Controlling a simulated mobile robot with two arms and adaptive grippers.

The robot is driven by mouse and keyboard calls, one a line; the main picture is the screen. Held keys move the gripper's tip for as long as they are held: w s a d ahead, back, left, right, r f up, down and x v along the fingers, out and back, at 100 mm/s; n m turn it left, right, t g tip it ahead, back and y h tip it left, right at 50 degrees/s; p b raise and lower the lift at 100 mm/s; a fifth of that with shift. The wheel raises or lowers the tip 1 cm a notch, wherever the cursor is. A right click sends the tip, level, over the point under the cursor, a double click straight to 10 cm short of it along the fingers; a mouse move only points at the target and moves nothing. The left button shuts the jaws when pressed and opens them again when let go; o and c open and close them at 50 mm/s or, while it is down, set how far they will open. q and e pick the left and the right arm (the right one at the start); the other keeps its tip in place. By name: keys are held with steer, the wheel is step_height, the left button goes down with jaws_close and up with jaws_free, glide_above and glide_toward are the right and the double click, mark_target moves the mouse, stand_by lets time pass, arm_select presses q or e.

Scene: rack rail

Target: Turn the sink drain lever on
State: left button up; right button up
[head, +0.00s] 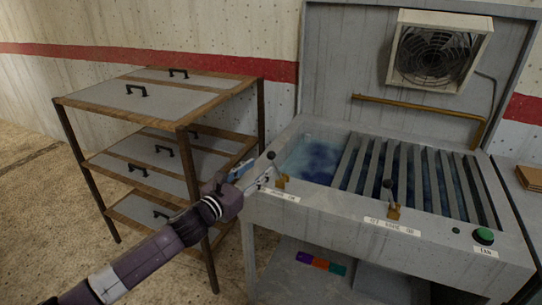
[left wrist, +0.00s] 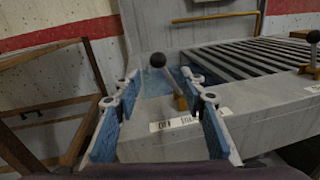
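A small lever with a black ball knob (head: 271,155) and a brass base (head: 282,182) stands on the left front rim of the grey sink unit (head: 340,208). Its label is too small to read surely. The lever (left wrist: 158,60) also shows in the left wrist view, tilted with its knob up and to the left. My left gripper (head: 256,176) is open, just left of and close to this lever. In the left wrist view its blue-padded fingers (left wrist: 156,100) are spread, with the lever appearing between and beyond them. My right gripper is not in view.
A second black-knobbed lever (head: 388,185) and a green button (head: 484,236) are farther right on the front rim. Slats (head: 415,170) cover much of the blue water (head: 312,158). A wood-framed drawer rack (head: 182,128) stands close left of the sink.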

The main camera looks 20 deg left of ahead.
mark_target(268, 157)
arm_select(q)
steer(key=shift+w+a+r+m, duration=0.1)
steer(key=shift+w+r+m, duration=0.45)
steer(key=shift+w, duration=0.15)
steer(key=shift+w+d+f+p, duration=0.1)
steer(key=shift+w+d+p, duration=0.15)
steer(key=shift+w, duration=0.85)
steer(key=shift+w+d+r+p, duration=0.1)
steer(key=shift+w+d+p, duration=0.1)
steer(key=shift+w, duration=0.95)
steer(key=shift+w+d+f+p, duration=0.15)
steer(key=shift+w+p, duration=0.1)
steer(key=shift+w, duration=0.85)
jaws_close()
